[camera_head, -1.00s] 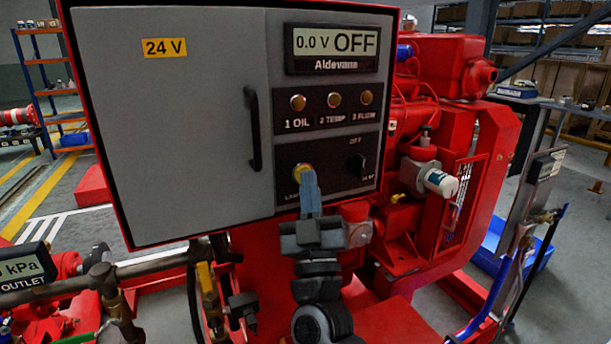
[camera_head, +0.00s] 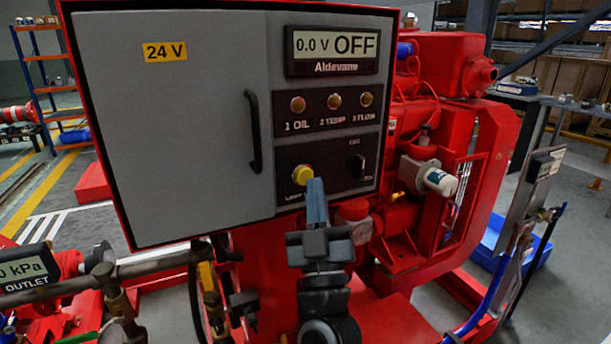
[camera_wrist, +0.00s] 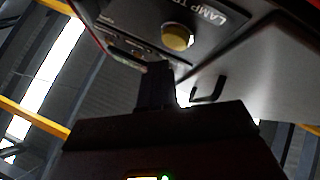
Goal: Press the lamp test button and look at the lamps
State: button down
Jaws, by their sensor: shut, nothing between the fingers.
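The yellow lamp test button (camera_head: 302,175) is on the lower black panel of the grey control box. It also shows in the wrist view (camera_wrist: 177,37), near a label reading "LAMP T...". Three lamps, 1 OIL (camera_head: 298,104), 2 TEMP (camera_head: 334,101) and 3 FLOW (camera_head: 366,99), sit in a row above it and look dull amber. The display (camera_head: 335,42) reads 0.0 V OFF. My gripper (camera_head: 316,184) is shut and empty, its blue-grey fingers just right of and below the button. The button is fully visible in the head view, and the fingers look apart from it.
A black rotary switch (camera_head: 356,165) is right of the button. The box door has a black vertical handle (camera_head: 253,131) and a 24 V label (camera_head: 165,51). Red engine parts (camera_head: 440,65) stand right of the box. Pipes and a kPa gauge (camera_head: 28,270) are at lower left.

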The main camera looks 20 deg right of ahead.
jog(key=s+p, duration=0.1)
jog(key=s, duration=0.3)
jog(key=shift+s, duration=0.2)
dwell(0.7)
jog(key=s+f+n+g+y, duration=0.15)
jog(key=s+f+y, duration=0.25)
jog(key=s+f, duration=0.5)
jog(key=s+f+g+y, duration=0.1)
jog(key=s+g, duration=0.2)
jog(key=s, duration=0.6)
jog(key=s+f+m+g+y, duration=0.1)
jog(key=s+f+g, duration=0.1)
jog(key=s, duration=0.8)
jog(key=s+f+g+y, duration=0.1)
jog(key=s+g, duration=0.3)
jog(key=s, duration=0.6)
jog(key=shift+s+d+f+m+y, duration=0.25)
jog(key=shift+f+m+y, duration=0.15)
jog(key=shift+y, duration=0.2)
